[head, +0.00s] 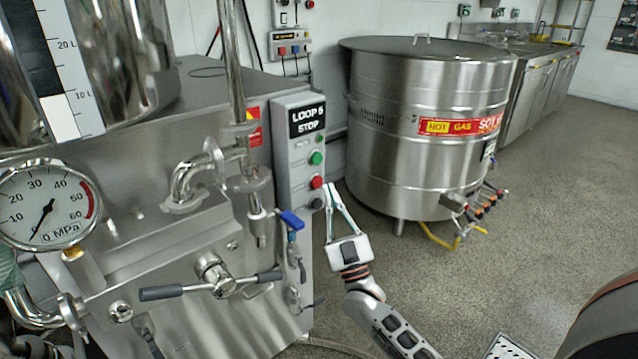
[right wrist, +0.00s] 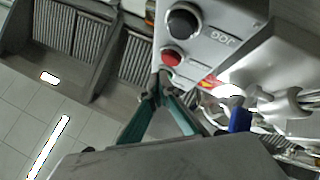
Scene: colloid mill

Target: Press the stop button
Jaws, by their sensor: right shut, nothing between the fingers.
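The red stop button (head: 316,182) sits on the grey control panel (head: 287,165), below a green button (head: 316,158) and above a black knob (head: 316,203). My right gripper (head: 329,188) is shut and empty, its fingertips just right of the red button in the head view. In the right wrist view the closed fingertips (right wrist: 160,80) are very near the red button (right wrist: 172,56), with the black knob (right wrist: 184,22) beyond it. I cannot tell whether they touch it. The panel display (head: 307,121) reads "LOOP 5 STOP".
The steel mill with a pressure gauge (head: 47,207), pipes and a blue-handled valve (head: 291,220) stands left of and below the panel. A large steel kettle (head: 425,130) stands behind on the right. The grey floor (head: 550,210) at right is mostly open.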

